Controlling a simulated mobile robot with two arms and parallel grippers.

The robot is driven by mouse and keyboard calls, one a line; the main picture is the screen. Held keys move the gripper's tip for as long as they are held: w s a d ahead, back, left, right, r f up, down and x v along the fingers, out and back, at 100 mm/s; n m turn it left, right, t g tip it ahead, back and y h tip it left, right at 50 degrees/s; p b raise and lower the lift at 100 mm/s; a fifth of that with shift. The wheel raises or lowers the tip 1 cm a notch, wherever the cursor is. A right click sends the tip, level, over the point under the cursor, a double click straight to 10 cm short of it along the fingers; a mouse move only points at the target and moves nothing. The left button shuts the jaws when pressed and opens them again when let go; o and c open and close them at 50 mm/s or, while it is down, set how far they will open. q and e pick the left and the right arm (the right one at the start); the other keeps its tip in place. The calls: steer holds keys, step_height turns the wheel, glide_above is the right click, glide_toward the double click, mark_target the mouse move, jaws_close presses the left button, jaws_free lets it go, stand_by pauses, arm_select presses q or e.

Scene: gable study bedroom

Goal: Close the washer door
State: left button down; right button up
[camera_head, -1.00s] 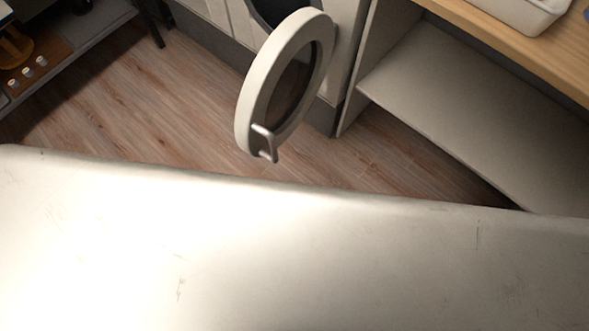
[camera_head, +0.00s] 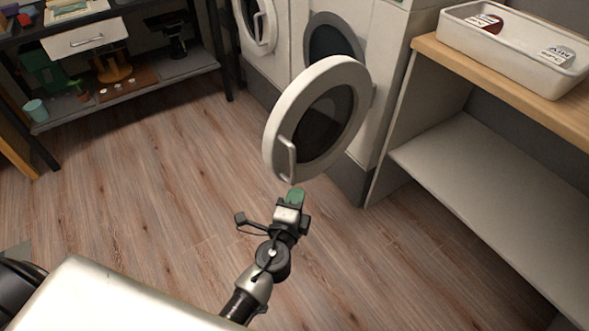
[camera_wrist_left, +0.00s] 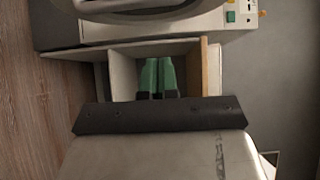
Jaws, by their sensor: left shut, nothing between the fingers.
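The washer door (camera_head: 277,131), a round white ring with dark glass, stands swung open from the washer (camera_head: 376,75). Its metal handle (camera_head: 286,160) is on the lower left of the ring. My left gripper (camera_head: 295,194), with green fingertips, is just below the handle in the head view; I cannot tell whether it touches the door. In the left wrist view its green fingers (camera_wrist_left: 157,76) are together with nothing between them, and the door rim and handle (camera_wrist_left: 140,8) show at the top edge. My right gripper is not in view.
A second washer with its door (camera_head: 262,27) closed stands to the left. A wooden counter (camera_head: 480,80) with a white tray (camera_head: 464,40) and a lower shelf (camera_head: 470,185) are at the right. A dark shelf unit (camera_head: 140,85) stands at the back left. The wood floor (camera_head: 150,190) between is clear.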

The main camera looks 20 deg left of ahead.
mark_target(294, 168)
arm_select(q)
steer(key=w+a, duration=0.1)
steer(key=w, duration=0.1)
steer(key=w+a, duration=0.1)
steer(key=w, duration=0.2)
steer(key=w+a, duration=0.1)
steer(key=w, duration=0.2)
steer(key=shift+w+a+p, duration=0.15)
steer(key=shift+p, duration=0.2)
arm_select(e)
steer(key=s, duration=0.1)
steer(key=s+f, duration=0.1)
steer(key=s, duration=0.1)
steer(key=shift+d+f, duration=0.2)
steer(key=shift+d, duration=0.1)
